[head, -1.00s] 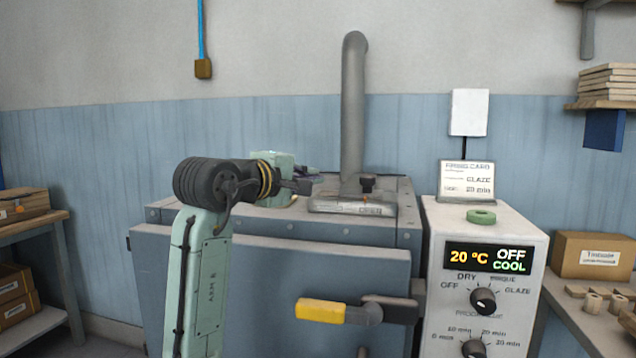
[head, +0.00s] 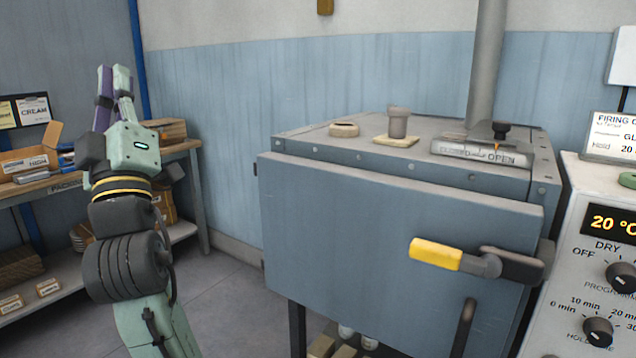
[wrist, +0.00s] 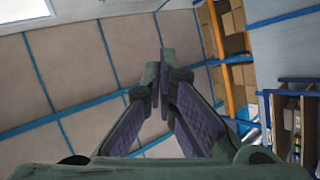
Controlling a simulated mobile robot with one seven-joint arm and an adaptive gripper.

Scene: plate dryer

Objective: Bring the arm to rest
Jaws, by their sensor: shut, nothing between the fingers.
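My gripper (head: 112,82) points upward at the left of the head view, clear of the dryer and of everything else there. Its fingers are together with nothing between them. In the wrist view the two fingers (wrist: 161,82) meet at their tips against the ceiling and far shelves. The dryer (head: 400,215) stands to the right of my arm in the head view, its front door closed. The door's yellow-ended handle (head: 436,254) lies across the right part of the door.
A wooden shelf (head: 190,146) with boxes stands behind my arm at the left. A grey cup-like piece (head: 398,123) and a small round one (head: 344,130) are on the dryer's top. The control box (head: 590,235) is at the right edge. Floor between shelf and dryer is clear.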

